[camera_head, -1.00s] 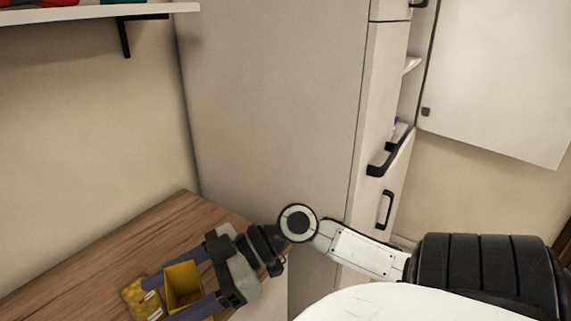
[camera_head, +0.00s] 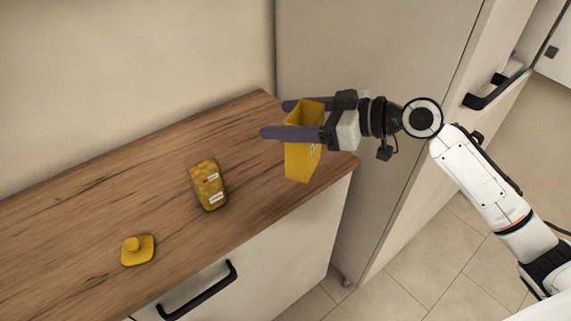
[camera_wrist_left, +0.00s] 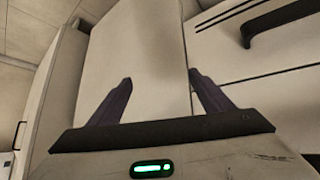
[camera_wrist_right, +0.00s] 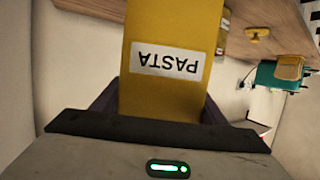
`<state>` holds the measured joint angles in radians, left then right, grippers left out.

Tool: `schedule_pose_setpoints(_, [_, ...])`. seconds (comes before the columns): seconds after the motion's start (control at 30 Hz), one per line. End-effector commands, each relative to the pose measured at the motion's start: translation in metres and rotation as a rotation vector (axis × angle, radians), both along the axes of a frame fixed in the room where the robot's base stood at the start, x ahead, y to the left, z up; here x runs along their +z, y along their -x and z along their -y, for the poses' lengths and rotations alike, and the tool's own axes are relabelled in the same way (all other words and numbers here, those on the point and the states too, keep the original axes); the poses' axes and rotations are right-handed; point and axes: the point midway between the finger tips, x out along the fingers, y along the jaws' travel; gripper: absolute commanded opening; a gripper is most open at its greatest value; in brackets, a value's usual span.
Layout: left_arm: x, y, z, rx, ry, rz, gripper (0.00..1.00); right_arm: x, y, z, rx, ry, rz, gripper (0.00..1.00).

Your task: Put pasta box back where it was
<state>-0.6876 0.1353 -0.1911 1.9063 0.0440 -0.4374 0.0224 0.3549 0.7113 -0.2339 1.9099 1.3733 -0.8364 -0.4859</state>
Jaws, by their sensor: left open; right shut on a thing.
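The pasta box (camera_head: 302,162) is a yellow, open-topped container held upright in my right gripper (camera_head: 275,119), over the right end of the wooden counter. Its white label reading PASTA appears upside down in the right wrist view (camera_wrist_right: 165,60). The right fingers are shut on both sides of it. In the head view, I cannot tell whether its base touches the counter. A yellow lid with a knob (camera_head: 138,249) lies on the counter at the left. My left gripper (camera_wrist_left: 160,80) is open and empty, facing pale cabinet fronts; it is outside the head view.
A yellow packet with white labels (camera_head: 208,187) lies on the wooden counter (camera_head: 90,210) between lid and box. A tall pale cabinet (camera_head: 370,60) stands right of the counter. A drawer handle (camera_head: 200,290) is below the front edge. The back left counter is clear.

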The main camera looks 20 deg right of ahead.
Motion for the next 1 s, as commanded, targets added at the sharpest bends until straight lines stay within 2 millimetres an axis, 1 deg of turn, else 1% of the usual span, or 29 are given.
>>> schedule_pose_setpoints(0.03, [-0.007,0.0,0.0,0.0,0.0,-0.001,0.73,0.006,-0.019,-0.004,-0.012,-0.001,0.013,0.39])
schedule_pose_setpoints(0.1, [-0.01,0.0,0.0,0.0,0.0,-0.001,0.73,0.013,-0.041,-0.008,-0.032,-0.001,0.017,0.39])
schedule_pose_setpoints(0.2, [-0.014,0.0,0.0,0.0,0.0,0.0,0.73,0.024,-0.066,-0.011,-0.058,0.0,0.022,0.39])
schedule_pose_setpoints(0.3, [-0.016,0.0,0.0,0.001,-0.001,0.0,0.73,0.032,-0.082,-0.012,-0.08,-0.002,0.023,0.39])
schedule_pose_setpoints(0.4, [-0.017,0.0,0.0,0.001,-0.001,0.001,0.73,0.037,-0.092,-0.012,-0.094,-0.003,0.025,0.39])
schedule_pose_setpoints(0.43, [-0.017,0.0,0.0,0.001,-0.001,0.001,0.73,0.035,-0.093,-0.012,-0.095,-0.003,0.023,0.39])
schedule_pose_setpoints(0.53, [-0.016,0.0,0.0,0.001,0.0,0.002,0.73,0.022,-0.095,-0.012,-0.099,-0.003,0.018,0.39])
schedule_pose_setpoints(0.7, [-0.014,-0.001,0.0,0.0,0.001,0.004,0.73,-0.01,-0.094,-0.012,-0.1,-0.005,0.018,0.39])
schedule_pose_setpoints(0.87, [-0.014,-0.001,0.0,0.0,0.001,0.006,0.73,-0.025,-0.094,-0.012,-0.098,-0.005,0.022,0.39])
schedule_pose_setpoints(1.0, [-0.014,-0.002,0.0,0.0,0.001,0.006,0.73,-0.045,-0.094,-0.012,-0.099,-0.005,0.019,0.39])
